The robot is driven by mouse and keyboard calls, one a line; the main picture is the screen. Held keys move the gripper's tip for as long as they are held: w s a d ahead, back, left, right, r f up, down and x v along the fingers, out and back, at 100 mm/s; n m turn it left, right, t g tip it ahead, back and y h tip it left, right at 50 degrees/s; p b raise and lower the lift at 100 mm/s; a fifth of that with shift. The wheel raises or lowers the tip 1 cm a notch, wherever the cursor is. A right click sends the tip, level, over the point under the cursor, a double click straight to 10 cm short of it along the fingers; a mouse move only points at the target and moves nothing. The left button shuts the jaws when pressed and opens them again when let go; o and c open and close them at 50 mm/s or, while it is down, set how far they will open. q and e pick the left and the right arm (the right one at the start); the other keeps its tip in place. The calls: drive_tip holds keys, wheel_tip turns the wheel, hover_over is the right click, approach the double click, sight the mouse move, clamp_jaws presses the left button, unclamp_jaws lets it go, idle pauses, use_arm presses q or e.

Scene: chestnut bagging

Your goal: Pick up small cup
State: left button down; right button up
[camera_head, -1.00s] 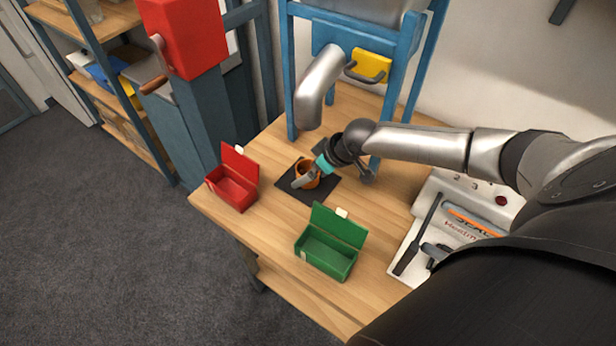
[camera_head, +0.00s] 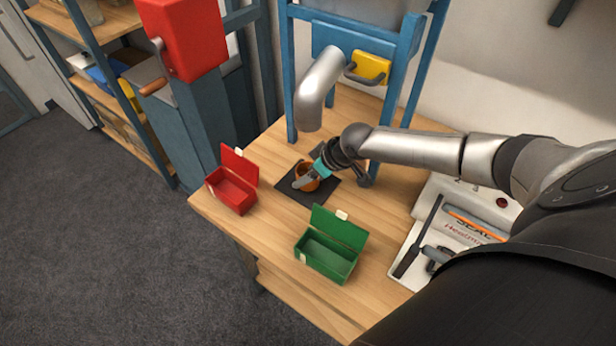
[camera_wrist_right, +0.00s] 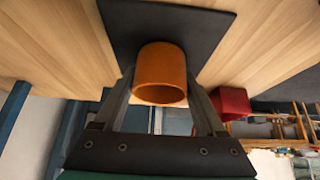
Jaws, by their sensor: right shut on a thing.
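The small orange cup (camera_head: 309,185) is at the black mat (camera_head: 286,189) on the wooden table, partly hidden by my right gripper (camera_head: 307,177). In the right wrist view the cup (camera_wrist_right: 161,70) sits between the two dark fingers of my right gripper (camera_wrist_right: 160,82), one on each side of its wall. The gripper is shut on the cup. I cannot tell whether the cup's base touches the mat. My left gripper is not in view.
An open red box (camera_head: 232,192) stands left of the mat, and an open green box (camera_head: 326,259) stands nearer. A curved metal spout (camera_head: 318,90) hangs behind the cup. A white sealing device (camera_head: 470,232) lies at the right.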

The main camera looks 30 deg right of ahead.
clamp_jaws()
idle(0.3)
